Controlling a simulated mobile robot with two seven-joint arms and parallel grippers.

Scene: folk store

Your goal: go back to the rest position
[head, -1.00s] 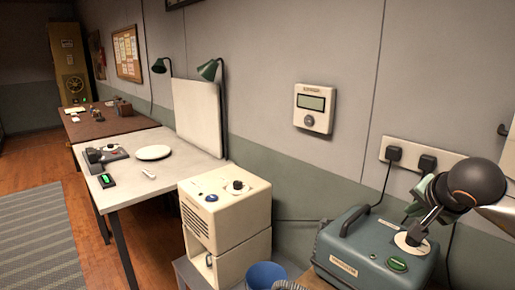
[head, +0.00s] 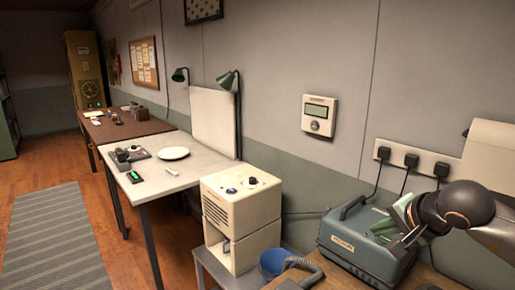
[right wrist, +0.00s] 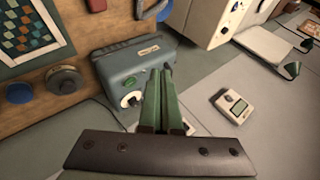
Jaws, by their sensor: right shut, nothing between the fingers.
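My right gripper (head: 398,226) is shut and empty, its green fingers together, and its arm comes in from the right edge of the head view. In that view it overlaps the right end of a teal box with a handle (head: 350,238). In the right wrist view the shut gripper (right wrist: 163,78) points toward the same teal box (right wrist: 135,65), which has a white dial. I cannot tell how large the gap between fingers and box is. My left gripper is not in view.
Plugs sit in a wall socket strip (head: 425,160) behind my right gripper. A white table (head: 195,172) stands further left.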

